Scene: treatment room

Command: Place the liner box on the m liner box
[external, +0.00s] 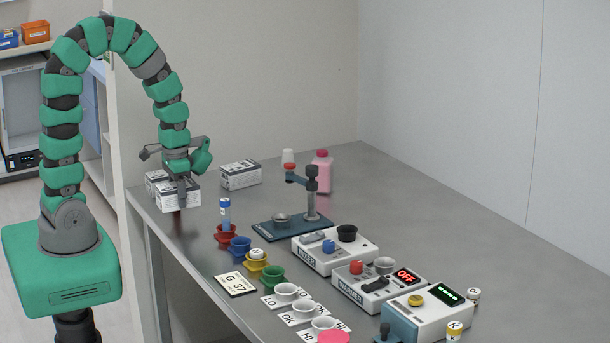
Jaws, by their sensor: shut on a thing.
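My gripper (182,190) points down at the far left end of the grey table, shut on a white box (167,199) with a grey label. A second white box (154,177) is just behind and left of it, partly hidden. A third white box (240,175) with dark print stands apart to the right on the table. The print is too small to tell which is the liner box and which the m liner box. I cannot tell whether the held box touches the table or the box behind it.
Coloured cups, including a blue one (240,246), line the front. Several devices (335,250) stand beyond them. The back right tabletop is clear.

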